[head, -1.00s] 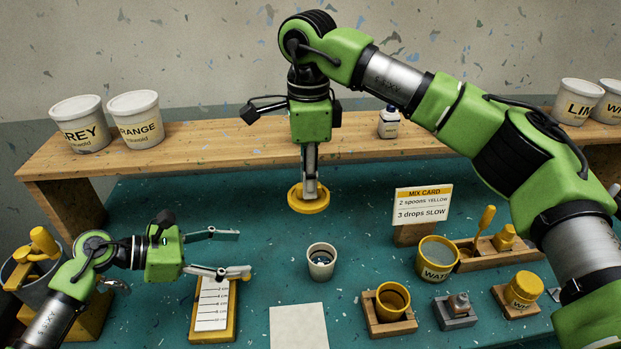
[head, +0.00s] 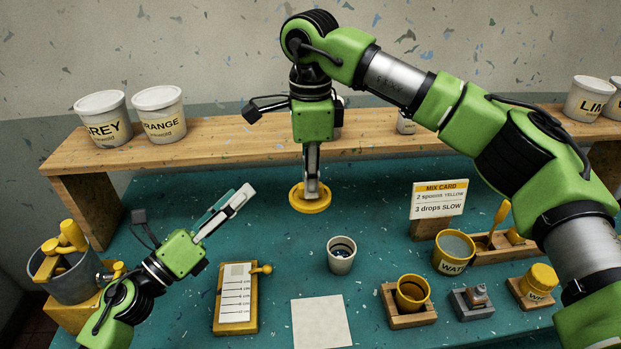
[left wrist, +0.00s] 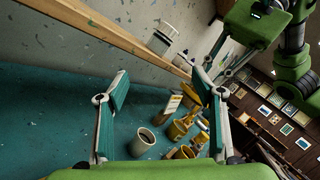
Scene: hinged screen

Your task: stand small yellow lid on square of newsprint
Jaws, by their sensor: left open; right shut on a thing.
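The small yellow lid (head: 298,202) is a round disc with a raised rim, held level above the teal bench behind the white cup. My right gripper (head: 312,190) points straight down and is shut on it. The pale, blank square of newsprint (head: 321,322) lies flat at the bench's front middle, nearer than the lid, with nothing on it. My left gripper (head: 236,197) is open and empty, left of the lid, its fingers pointing up and right in the head view. Its two spread fingers also show in the left wrist view (left wrist: 158,88).
A white cup (head: 341,257) stands between lid and newsprint. A yellow-framed chart (head: 237,312) lies left of the newsprint; a yellow cup in a wooden holder (head: 411,293) stands right. The mix card (head: 440,197) stands behind. A wooden shelf (head: 230,140) spans the back.

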